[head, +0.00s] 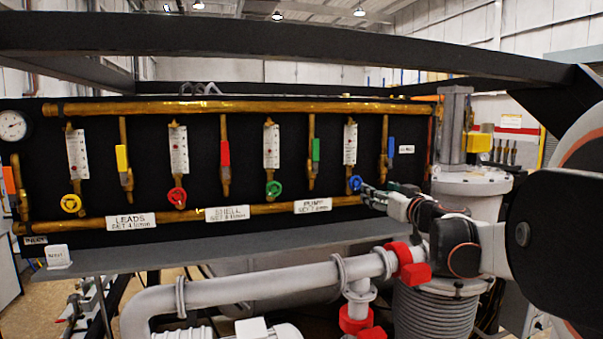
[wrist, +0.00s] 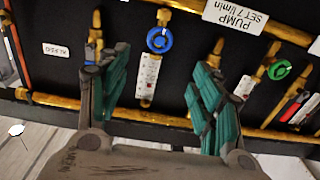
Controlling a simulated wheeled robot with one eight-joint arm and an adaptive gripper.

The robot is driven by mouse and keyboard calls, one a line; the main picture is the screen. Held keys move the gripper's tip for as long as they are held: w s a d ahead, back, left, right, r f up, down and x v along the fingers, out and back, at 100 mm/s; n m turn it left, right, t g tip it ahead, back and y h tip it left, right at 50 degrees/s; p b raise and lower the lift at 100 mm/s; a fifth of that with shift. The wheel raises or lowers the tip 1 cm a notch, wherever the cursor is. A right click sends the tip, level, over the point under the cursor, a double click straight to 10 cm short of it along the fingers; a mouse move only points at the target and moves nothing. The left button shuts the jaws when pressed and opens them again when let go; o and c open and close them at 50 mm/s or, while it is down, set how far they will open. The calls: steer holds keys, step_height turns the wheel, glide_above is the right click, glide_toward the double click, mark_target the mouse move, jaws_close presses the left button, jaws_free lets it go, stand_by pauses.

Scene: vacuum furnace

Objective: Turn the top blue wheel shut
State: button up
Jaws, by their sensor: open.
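One small blue wheel (head: 355,184) shows on the black panel, at the foot of the rightmost flow gauge, just above the lower brass pipe. In the wrist view, which is upside down, the blue wheel (wrist: 159,40) is a round ring around a hub on a brass fitting. My gripper (head: 367,191) is at the right of the wheel in the head view, close to the panel. In the wrist view my gripper (wrist: 162,62) is open, its green-padded fingers spread either side of the wheel's line. The wheel appears just beyond the fingertips; I cannot tell any contact.
Yellow (head: 71,203), red (head: 177,196) and green (head: 273,188) wheels stand left along the panel. A blue lever (head: 391,146) is right above my gripper. A grey shelf (head: 200,254) juts out below the panel, with white pipework (head: 250,287) under it.

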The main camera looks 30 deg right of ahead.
mark_target(356, 183)
steer(key=x, duration=1.3)
steer(key=shift+w+d, duration=0.1)
steer(key=shift+w, duration=0.3)
steer(key=shift+c, duration=0.3)
steer(key=c, duration=1)
